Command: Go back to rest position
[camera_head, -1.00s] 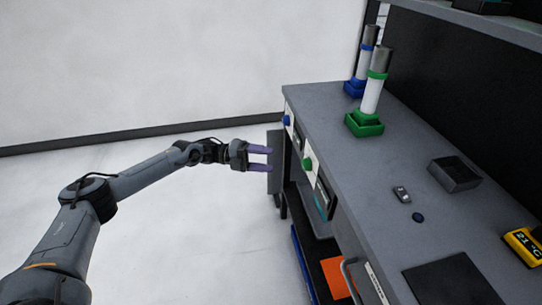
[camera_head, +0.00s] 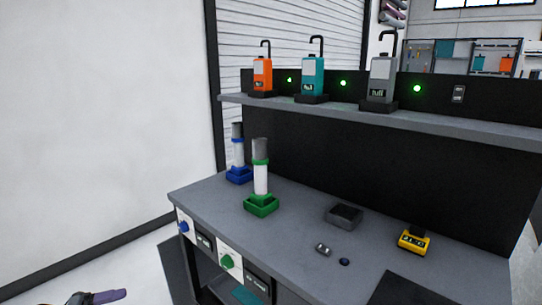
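My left gripper (camera_head: 97,298) shows only in part at the bottom left edge. One purple finger points right, and the rest of the gripper and arm is cut off by the frame. It is over the floor, apart from the grey workbench (camera_head: 208,200). Nothing is seen held, but the second finger is not clear, so its opening cannot be judged. My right gripper is not in view.
A green-based cylinder (camera_head: 260,180) and a blue-based cylinder (camera_head: 238,156) stand upright on the bench. A dark tray (camera_head: 343,215) and a yellow display (camera_head: 414,240) lie further right. Orange (camera_head: 262,75), teal (camera_head: 312,76) and grey (camera_head: 382,80) devices stand on the shelf (camera_head: 440,122).

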